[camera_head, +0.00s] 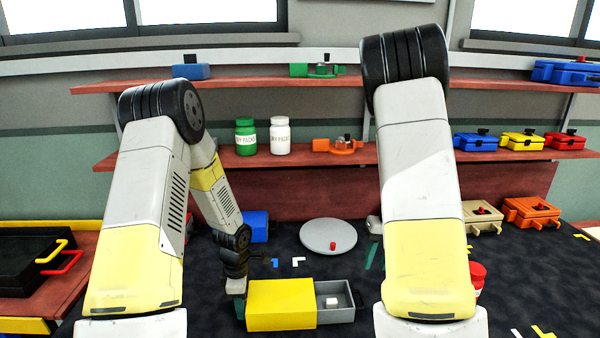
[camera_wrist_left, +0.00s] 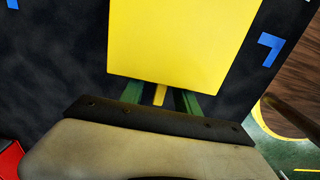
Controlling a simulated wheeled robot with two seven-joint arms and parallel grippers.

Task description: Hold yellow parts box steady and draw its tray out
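The yellow parts box (camera_head: 280,305) lies on the dark table in the head view. My left gripper (camera_head: 239,305) is at the box's left end. In the left wrist view the yellow box (camera_wrist_left: 180,45) hides the tips of its green fingers; a yellow strip (camera_wrist_left: 160,95) shows between them, and I cannot tell whether they grip it. My right gripper (camera_head: 374,252) is mostly hidden behind my right arm; a green finger shows above and right of the tray.
A grey disc (camera_head: 322,236) with a red piece stands behind the box. A blue box (camera_head: 255,225) is behind my left gripper. Tan (camera_head: 480,214) and orange (camera_head: 530,212) boxes stand at back right. A red-lidded jar (camera_head: 478,273) is partly hidden by my right arm.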

